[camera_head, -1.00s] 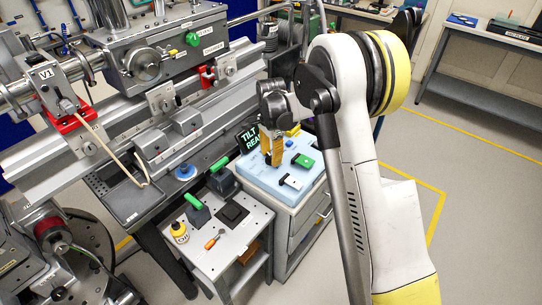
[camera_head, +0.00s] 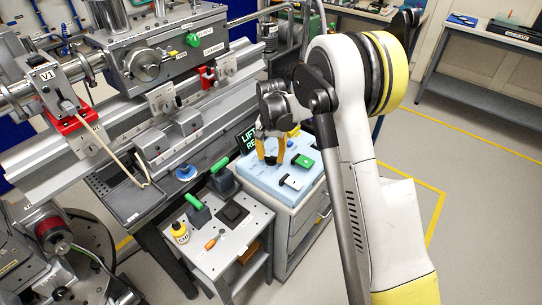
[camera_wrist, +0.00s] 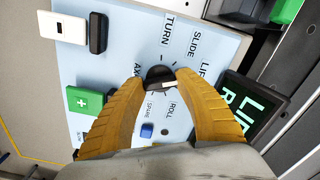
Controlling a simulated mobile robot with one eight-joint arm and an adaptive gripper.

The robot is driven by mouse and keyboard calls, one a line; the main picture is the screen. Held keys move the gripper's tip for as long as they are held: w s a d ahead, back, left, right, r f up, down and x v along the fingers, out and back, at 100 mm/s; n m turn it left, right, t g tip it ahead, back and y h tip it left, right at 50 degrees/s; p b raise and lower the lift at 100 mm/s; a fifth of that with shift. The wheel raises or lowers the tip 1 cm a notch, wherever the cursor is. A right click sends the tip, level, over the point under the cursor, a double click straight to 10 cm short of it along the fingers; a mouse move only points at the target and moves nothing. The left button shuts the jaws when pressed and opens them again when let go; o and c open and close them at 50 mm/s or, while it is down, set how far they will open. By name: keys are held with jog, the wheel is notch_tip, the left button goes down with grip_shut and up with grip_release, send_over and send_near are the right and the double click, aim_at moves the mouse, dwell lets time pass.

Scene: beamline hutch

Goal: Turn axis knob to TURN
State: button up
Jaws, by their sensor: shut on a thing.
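The axis knob (camera_wrist: 158,74) is black and round with a white pointer line, on the pale blue panel (camera_wrist: 120,55). In the wrist view, my gripper (camera_wrist: 162,80) has its yellow fingers on either side of the knob, shut on it. The pointer aims right, toward the partly covered LIFT label (camera_wrist: 205,69). The TURN label (camera_wrist: 168,30) stands above the knob, with SLIDE between them and LIFT. In the head view, my gripper (camera_head: 270,158) is over the panel box, and the knob is too small to read. The display (camera_head: 248,138) shows LIFT, its second line partly hidden.
In the head view, a small cart (camera_head: 215,262) with green-handled levers stands to the left.

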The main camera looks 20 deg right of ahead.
aim_at(271, 156)
jog(key=n, duration=1)
jog(key=shift+n, duration=2.5)
jog(key=o, duration=1.2)
notch_tip(271, 156, up, 12)
